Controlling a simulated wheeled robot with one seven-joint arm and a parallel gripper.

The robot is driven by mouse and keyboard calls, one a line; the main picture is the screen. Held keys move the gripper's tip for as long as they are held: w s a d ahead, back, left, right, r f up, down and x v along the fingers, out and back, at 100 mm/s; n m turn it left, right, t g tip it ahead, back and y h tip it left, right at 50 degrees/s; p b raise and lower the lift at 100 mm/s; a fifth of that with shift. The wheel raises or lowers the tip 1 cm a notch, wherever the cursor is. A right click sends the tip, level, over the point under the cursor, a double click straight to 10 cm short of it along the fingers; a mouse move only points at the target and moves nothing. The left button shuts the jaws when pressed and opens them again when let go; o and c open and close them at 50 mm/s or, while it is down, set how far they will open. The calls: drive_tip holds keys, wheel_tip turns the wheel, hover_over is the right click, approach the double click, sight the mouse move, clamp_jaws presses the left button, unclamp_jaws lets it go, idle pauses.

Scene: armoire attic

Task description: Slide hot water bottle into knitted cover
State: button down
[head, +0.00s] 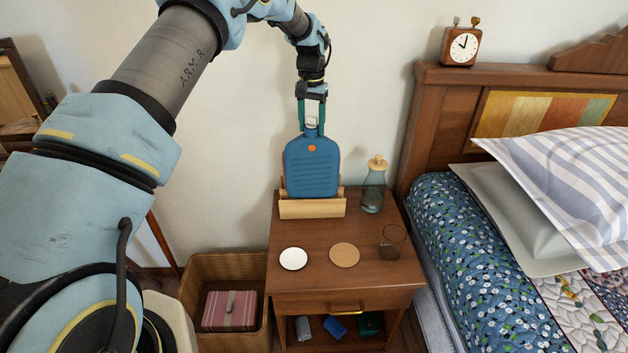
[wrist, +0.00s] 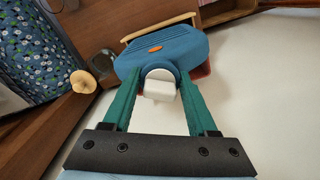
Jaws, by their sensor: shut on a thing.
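The blue hot water bottle (head: 312,168), with an orange dot on its front, is upright at the back of the nightstand, its lower edge behind the front board of a wooden stand (head: 312,208). My gripper (head: 312,117) is above it, green fingers pointing down, shut on its white-topped neck. The wrist view shows the fingers (wrist: 158,98) on either side of the white top, with the blue bottle (wrist: 165,48) beyond. A small reddish patch (wrist: 203,71) shows behind the bottle there. I cannot make out a knitted cover for certain.
The nightstand (head: 370,287) also bears a stoppered glass bottle (head: 373,188), a white disc (head: 293,259), a tan disc (head: 344,255) and a glass (head: 391,243). A wicker basket (head: 223,263) with a pink folded cloth (head: 230,310) stands left. The bed (head: 470,260) is right.

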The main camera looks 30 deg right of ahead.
drive_tip(key=shift+r+p, duration=1.35)
drive_tip(key=shift+r, duration=1.05)
